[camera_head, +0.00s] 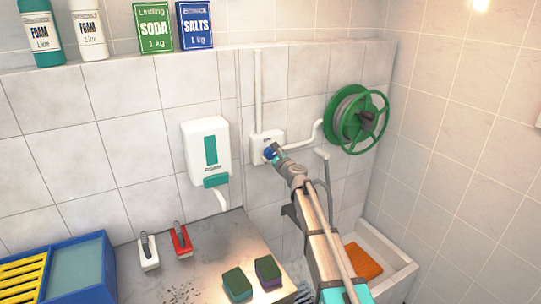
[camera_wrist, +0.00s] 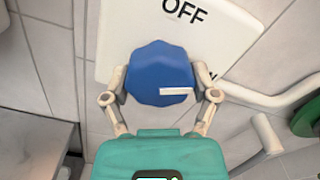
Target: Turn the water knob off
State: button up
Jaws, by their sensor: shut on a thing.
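The water knob (camera_wrist: 158,62) is blue and faceted, on a white wall plate (camera_wrist: 115,40) in the wrist view. The plate reads "OFF" above the knob, and part of another letter shows to the right, mostly hidden by a finger. A white bar mark on the knob lies roughly level, low and right of its middle. My gripper (camera_wrist: 161,80) is shut on the knob, one finger on each side. In the head view the plate (camera_head: 257,144) is on the tiled wall, with my gripper (camera_head: 273,154) at the blue knob.
A green hose reel (camera_head: 366,132) is on the wall to the right, with a white pipe running to the plate. A soap dispenser (camera_head: 200,140) hangs to the left. Below are a metal counter (camera_head: 205,255) with brushes and sponges, and a white sink (camera_head: 398,262).

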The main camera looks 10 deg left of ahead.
jog(key=n, duration=0.6)
jog(key=shift+n, duration=0.3)
jog(key=n, duration=0.6)
jog(key=shift+r+n, duration=0.1)
jog(key=shift+n, duration=0.2)
jog(key=o, duration=1)
jog(key=v, duration=1.2)
